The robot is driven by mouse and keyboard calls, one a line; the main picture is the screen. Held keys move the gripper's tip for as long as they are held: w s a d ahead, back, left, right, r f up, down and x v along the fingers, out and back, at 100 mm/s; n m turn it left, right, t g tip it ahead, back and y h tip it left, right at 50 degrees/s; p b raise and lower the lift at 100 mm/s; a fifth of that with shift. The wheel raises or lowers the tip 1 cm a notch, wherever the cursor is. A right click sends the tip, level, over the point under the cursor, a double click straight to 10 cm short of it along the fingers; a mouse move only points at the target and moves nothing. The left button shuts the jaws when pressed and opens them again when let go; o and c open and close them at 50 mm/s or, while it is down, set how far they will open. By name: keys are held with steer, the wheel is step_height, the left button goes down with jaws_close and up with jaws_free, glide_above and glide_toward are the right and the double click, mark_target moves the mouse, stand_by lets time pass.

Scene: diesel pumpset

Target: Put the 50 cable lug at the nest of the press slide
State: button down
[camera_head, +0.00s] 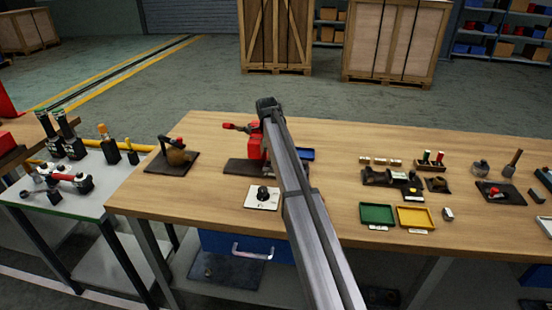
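A red machine (252,148) on a dark base plate (238,166) stands left of centre on the wooden bench; it looks like the press. My arm crosses in front of its right side, and I cannot make out the slide or its nest. I cannot identify the 50 cable lug; several small pale pieces (380,161) lie in a row right of centre, too small to name. My arm reaches from the bottom edge up to a dark joint beside the red machine. My gripper's fingers are not visible.
A white plate with a dark knob (263,195) lies in front of the press. A green tray (378,214), a yellow tray (416,217) and a small metallic piece (448,214) are at the right front. A dark fixture (178,158) stands at the left. Bare wood lies between.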

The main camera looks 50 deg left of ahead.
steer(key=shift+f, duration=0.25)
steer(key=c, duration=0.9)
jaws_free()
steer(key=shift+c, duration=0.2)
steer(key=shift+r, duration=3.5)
